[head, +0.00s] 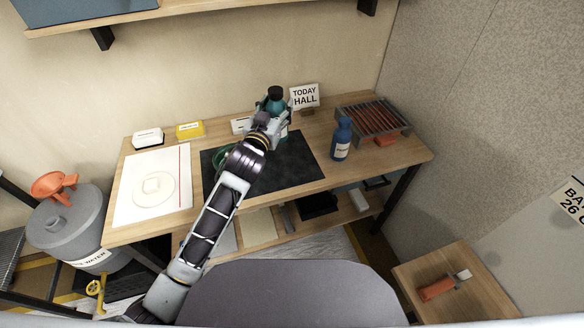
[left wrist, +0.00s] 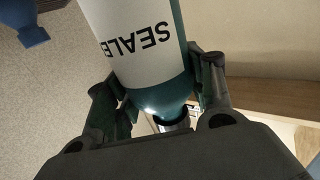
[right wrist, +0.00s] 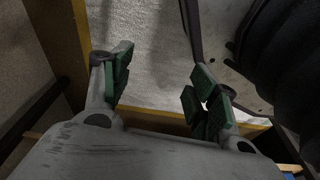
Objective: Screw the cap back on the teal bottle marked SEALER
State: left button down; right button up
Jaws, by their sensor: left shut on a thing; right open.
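The teal bottle (head: 280,105) stands near the back of the workbench, partly covered by my left gripper (head: 267,118). A dark round top (head: 275,92) shows above it; I cannot tell whether this is a cap seated on the neck. In the left wrist view, the bottle (left wrist: 150,45) has a white label with SEALER upside down in the picture. My left gripper (left wrist: 158,98) is shut on its shoulder end, with a finger on each side. My right gripper (right wrist: 160,88) is open and empty, outside the head view.
A blue bottle (head: 341,138) and a slatted rack (head: 374,116) stand to the right. A TODAY HALL sign (head: 305,96) is behind. A dark mat (head: 298,165) has clear room at its right. A green round thing (head: 219,157) is partly behind my arm. Paper (head: 152,185) lies left.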

pick_arm(q)
jog(key=shift+m+h, duration=0.3)
jog(key=shift+h, duration=0.1)
jog(key=shift+w+d+f+b, duration=0.15)
jog(key=shift+d+f+b, duration=0.5)
jog(key=shift+b, duration=0.4)
jog(key=shift+w+d+f+b, duration=0.15)
jog(key=shift+d+f+b, duration=0.25)
jog(key=shift+d+b, duration=0.55)
jog(key=shift+w+d+f+b, duration=0.15)
jog(key=shift+d+f+b, duration=0.45)
jog(key=shift+b, duration=0.55)
pick_arm(e)
jog(key=shift+w+a+f, duration=0.1)
jog(key=shift+w+a, duration=0.05)
jog(key=shift+w, duration=0.5)
jog(key=shift+w+a+f, duration=0.1)
jog(key=shift+w+a, duration=0.05)
jog(key=shift+w, duration=0.55)
jog(key=shift+w+a+f, duration=0.1)
jog(key=shift+w+a, duration=0.05)
jog(key=shift+w, duration=0.5)
